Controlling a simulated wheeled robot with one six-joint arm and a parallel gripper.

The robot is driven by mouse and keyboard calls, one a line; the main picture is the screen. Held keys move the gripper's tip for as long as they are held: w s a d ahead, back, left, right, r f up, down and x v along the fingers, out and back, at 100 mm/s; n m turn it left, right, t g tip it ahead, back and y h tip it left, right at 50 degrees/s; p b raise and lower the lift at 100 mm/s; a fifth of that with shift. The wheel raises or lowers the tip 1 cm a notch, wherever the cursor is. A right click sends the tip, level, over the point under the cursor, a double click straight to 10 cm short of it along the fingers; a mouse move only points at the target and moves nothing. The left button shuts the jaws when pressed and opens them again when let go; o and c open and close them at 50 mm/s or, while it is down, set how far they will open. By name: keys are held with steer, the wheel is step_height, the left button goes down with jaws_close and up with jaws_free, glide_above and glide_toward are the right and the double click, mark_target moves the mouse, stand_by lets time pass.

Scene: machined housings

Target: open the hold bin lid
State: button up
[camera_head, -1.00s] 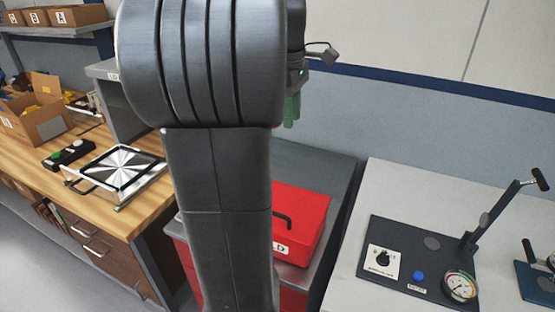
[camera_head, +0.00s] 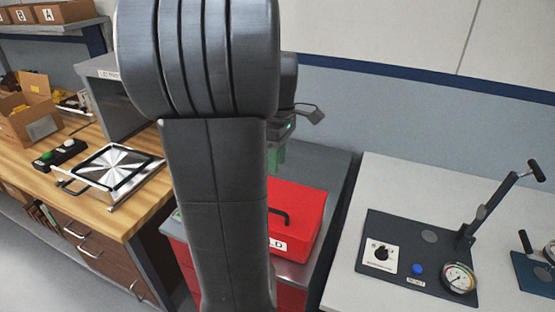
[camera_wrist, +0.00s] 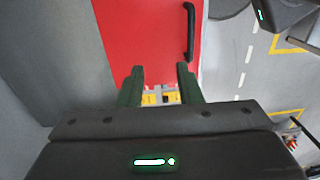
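The hold bin is a red box whose lid (camera_head: 300,205) is shut, with a black handle (camera_head: 281,217) on top and a white label on its front. My arm hides its left part in the head view. In the wrist view the red lid (camera_wrist: 145,40) fills the upper middle, with the handle (camera_wrist: 190,32) upright near its right edge. My gripper (camera_wrist: 159,75) has its two green fingers apart with nothing held between them. In the head view the gripper (camera_head: 277,156) is above the back of the bin, partly behind my arm. The fingers look clear of the handle.
The bin stands on a grey-topped cabinet (camera_head: 317,165). To the right is a white table (camera_head: 430,180) with a dark gauge fixture (camera_head: 410,255) and its upright lever. To the left a wooden bench (camera_head: 120,222) holds a square metal plate and a button box.

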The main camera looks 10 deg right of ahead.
steer(key=shift+f, duration=0.35)
jaws_close()
steer(key=c, duration=0.6)
jaws_free()
steer(key=o, duration=0.6)
step_height(320, 180, up, 14)
steer(key=shift+w+d, duration=0.25)
steer(key=shift+w, duration=0.05)
